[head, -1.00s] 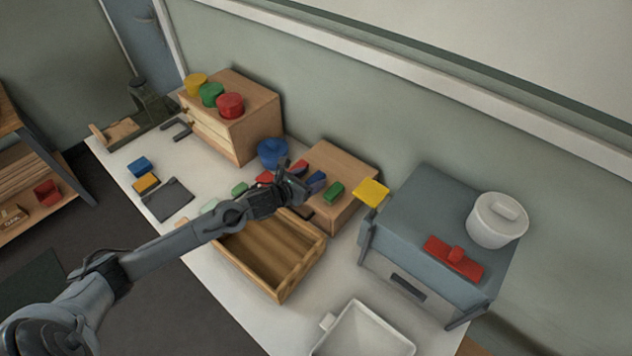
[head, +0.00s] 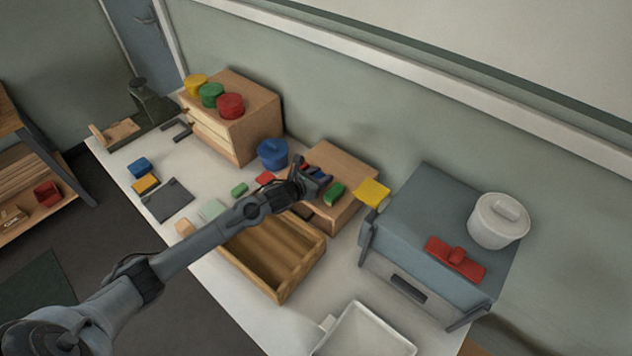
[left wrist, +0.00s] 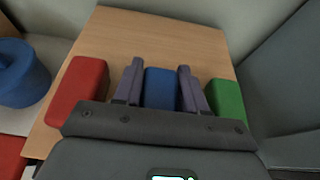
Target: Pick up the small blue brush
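The small blue brush (left wrist: 160,88) is a blue block on top of the wooden box, between a red block (left wrist: 78,90) and a green block (left wrist: 227,100). My left gripper (left wrist: 158,72) is open, with one finger on each side of the blue brush; I cannot tell whether the fingers touch it. In the head view my left gripper (head: 312,178) is over the wooden box (head: 345,160) and mostly hides the blue brush. The green block also shows in the head view (head: 334,194). My right gripper is not in view.
An open wooden tray (head: 272,288) lies in front of the box. A blue round container (head: 272,152) stands left of it. A grey cabinet (head: 420,215) with a yellow piece (head: 373,192) at its corner is on the right. A white bin (head: 368,335) is at the front.

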